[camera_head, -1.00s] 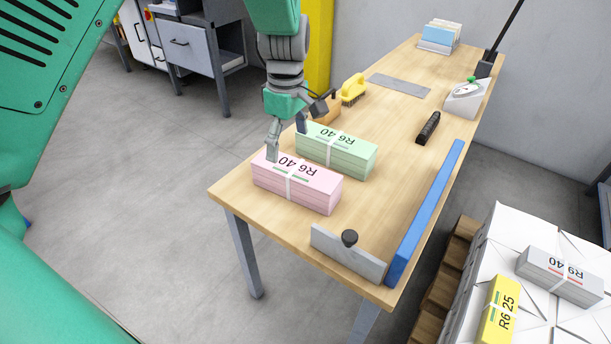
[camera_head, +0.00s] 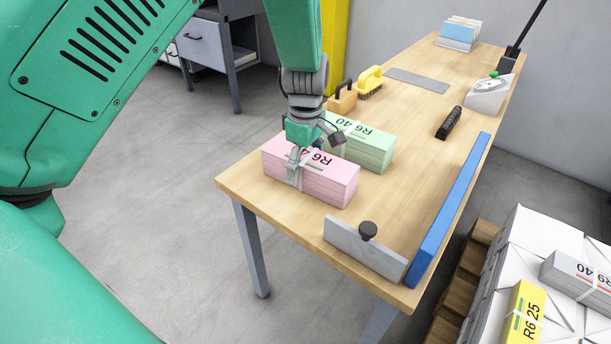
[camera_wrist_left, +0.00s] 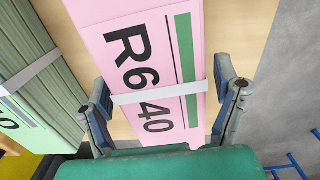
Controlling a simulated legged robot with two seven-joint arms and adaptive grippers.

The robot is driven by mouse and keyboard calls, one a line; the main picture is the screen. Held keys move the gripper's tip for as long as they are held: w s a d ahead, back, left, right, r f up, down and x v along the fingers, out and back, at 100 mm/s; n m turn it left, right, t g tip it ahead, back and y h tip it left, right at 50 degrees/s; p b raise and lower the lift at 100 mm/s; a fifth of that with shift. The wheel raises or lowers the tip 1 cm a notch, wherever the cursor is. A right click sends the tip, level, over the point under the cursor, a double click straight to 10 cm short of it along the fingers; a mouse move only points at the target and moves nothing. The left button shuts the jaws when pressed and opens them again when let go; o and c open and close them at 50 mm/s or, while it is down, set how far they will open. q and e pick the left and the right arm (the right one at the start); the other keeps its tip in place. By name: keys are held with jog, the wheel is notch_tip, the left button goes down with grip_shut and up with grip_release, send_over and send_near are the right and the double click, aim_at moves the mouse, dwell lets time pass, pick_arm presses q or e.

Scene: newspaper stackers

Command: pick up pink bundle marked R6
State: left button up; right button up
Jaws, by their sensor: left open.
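The pink bundle (camera_head: 325,183), marked R6 40 and tied with a white strap, lies on the wooden table near its front left edge. It also fills the middle of the left wrist view (camera_wrist_left: 150,65). My left gripper (camera_head: 312,172) is over the bundle at its strap. In the left wrist view the open fingers of my left gripper (camera_wrist_left: 165,100) stand one on each side of the bundle. Whether they touch its sides is not clear. A green bundle (camera_head: 365,148) lies just behind the pink one, close to one finger. My right gripper is not in view.
A grey plate with a black knob (camera_head: 365,252) and a long blue bar (camera_head: 450,215) line the table's front and right edges. A yellow brush (camera_head: 369,80), a black tool (camera_head: 449,123) and a scale (camera_head: 489,92) stand further back. Bare table (camera_head: 415,165) lies right of the bundles.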

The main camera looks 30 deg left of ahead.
pick_arm(q)
jog(key=shift+d+f, duration=0.45)
jog(key=shift+f, duration=0.2)
jog(key=shift+d+r, duration=0.2)
jog(key=shift+d, duration=0.2)
jog(key=shift+a+f, duration=0.15)
jog(key=shift+a, duration=0.45)
jog(key=c, duration=1.8)
